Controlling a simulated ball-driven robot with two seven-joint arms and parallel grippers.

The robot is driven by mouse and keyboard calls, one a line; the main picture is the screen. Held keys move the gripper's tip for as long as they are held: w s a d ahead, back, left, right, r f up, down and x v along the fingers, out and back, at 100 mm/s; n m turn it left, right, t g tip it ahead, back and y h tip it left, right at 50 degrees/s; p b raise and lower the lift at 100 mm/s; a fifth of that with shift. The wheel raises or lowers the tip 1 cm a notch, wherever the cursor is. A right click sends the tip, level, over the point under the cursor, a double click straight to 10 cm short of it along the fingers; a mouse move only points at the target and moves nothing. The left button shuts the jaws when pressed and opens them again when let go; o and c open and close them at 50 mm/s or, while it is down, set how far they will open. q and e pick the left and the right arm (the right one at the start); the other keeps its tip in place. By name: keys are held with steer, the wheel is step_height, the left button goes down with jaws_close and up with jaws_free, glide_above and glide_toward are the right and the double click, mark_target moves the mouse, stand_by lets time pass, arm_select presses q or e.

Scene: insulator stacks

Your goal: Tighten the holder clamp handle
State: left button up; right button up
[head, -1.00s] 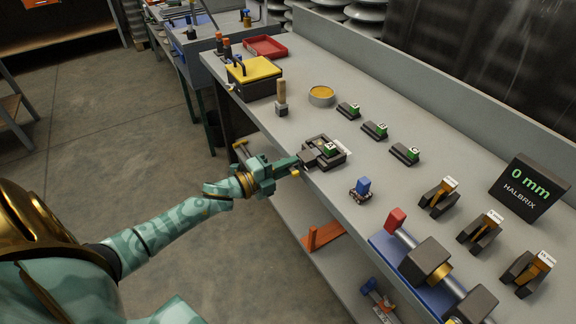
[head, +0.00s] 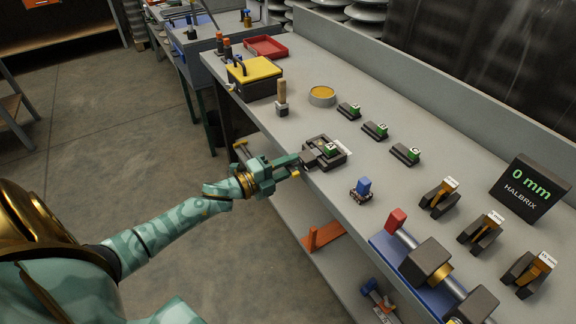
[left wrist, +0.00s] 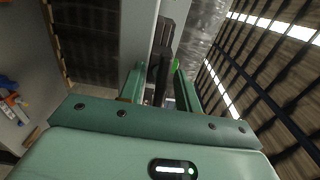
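The holder (head: 338,161) is a dark square frame at the bench's front edge, with a green-topped piece labelled in white (head: 330,149) inside it. A dark block, which looks like the clamp handle (head: 308,160), sticks out from its front left side. My left gripper (head: 297,164) reaches in from the left, its fingertips right at this block. In the left wrist view the two green fingers (left wrist: 160,88) stand apart, with a dark bar (left wrist: 163,45) lying in line with the gap. Contact with the bar cannot be made out. My right gripper is not in view.
Near the holder stand a small blue-topped part (head: 363,186), a wooden-handled tool (head: 282,97) and a round tin (head: 321,96). Several green-topped blocks lie behind. A display (head: 529,187) reads 0 mm. The floor (head: 150,125) left of the bench is clear.

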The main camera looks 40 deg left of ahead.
arm_select(q)
steer(key=p+v, duration=0.2)
steer(key=v, duration=1.4)
steer(key=shift+p, duration=0.35)
steer(key=shift+s+a, duration=0.1)
